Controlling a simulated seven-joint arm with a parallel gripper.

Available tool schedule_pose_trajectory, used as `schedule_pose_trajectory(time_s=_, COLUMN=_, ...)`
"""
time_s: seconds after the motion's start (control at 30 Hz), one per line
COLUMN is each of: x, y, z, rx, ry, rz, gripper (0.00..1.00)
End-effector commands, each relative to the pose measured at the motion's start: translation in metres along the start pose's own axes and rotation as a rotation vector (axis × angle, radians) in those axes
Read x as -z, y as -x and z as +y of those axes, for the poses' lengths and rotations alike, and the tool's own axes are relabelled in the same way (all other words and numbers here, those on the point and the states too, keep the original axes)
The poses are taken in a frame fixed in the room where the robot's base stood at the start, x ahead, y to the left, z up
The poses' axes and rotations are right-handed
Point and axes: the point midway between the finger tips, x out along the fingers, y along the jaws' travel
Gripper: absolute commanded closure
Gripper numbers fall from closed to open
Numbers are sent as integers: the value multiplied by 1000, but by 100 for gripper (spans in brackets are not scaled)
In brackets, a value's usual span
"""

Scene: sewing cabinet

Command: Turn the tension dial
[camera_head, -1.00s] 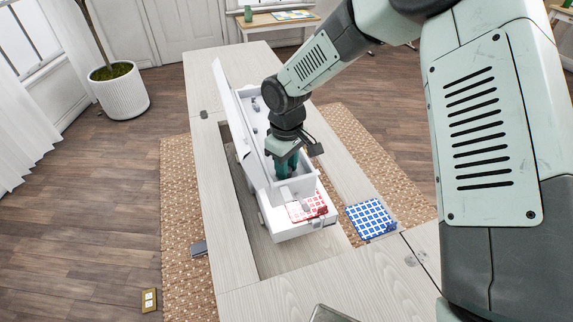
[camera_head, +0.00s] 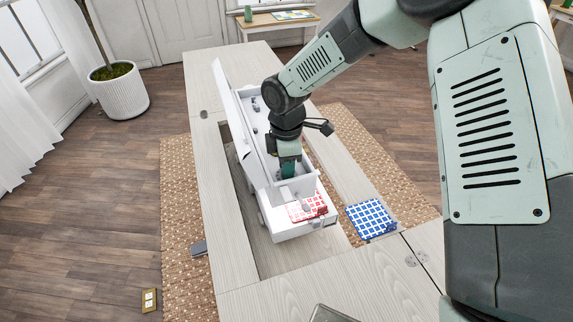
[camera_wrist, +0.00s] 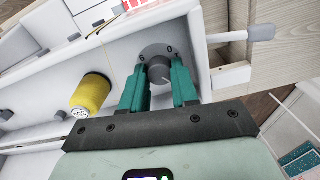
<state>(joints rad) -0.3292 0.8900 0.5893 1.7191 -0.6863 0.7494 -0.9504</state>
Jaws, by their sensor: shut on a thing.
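The tension dial (camera_wrist: 158,69) is a grey knob on a grey ring with digits such as 6 and 0, inside the white sewing machine (camera_head: 281,232). In the wrist view the teal fingers of my gripper (camera_wrist: 160,80) stand on either side of the knob and are shut on it. A pale line shows on the knob's face. In the head view my gripper (camera_head: 290,173) reaches down into the open top of the machine, and the dial is hidden there.
A yellow thread spool (camera_wrist: 90,94) lies inside the machine near the fingers. A red checked cloth (camera_head: 307,207) is on the machine's front part. A blue checked cloth (camera_head: 369,218) lies on the wooden table (camera_head: 226,220), right of the machine. The machine's white walls surround my gripper closely.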

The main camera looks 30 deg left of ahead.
Motion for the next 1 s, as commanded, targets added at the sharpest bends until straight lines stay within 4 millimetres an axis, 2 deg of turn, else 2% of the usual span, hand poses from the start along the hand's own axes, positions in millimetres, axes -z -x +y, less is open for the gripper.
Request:
schedule_pose_trajectory(time_s=0.3, x=0, y=2, z=0, rx=-1, ry=117, rz=-1, gripper=100)
schedule_pose_trajectory(time_s=0.83, x=0, y=2, z=0, rx=-1, ry=139, rz=-1, gripper=100)
schedule_pose_trajectory(time_s=0.87, x=0, y=2, z=0, rx=-1, ry=138, rz=-1, gripper=68)
schedule_pose_trajectory(time_s=0.9, x=0, y=2, z=0, rx=-1, ry=138, rz=-1, gripper=62)
schedule_pose_trajectory(time_s=1.0, x=0, y=1, z=0, rx=-1, ry=138, rz=-1, gripper=60)
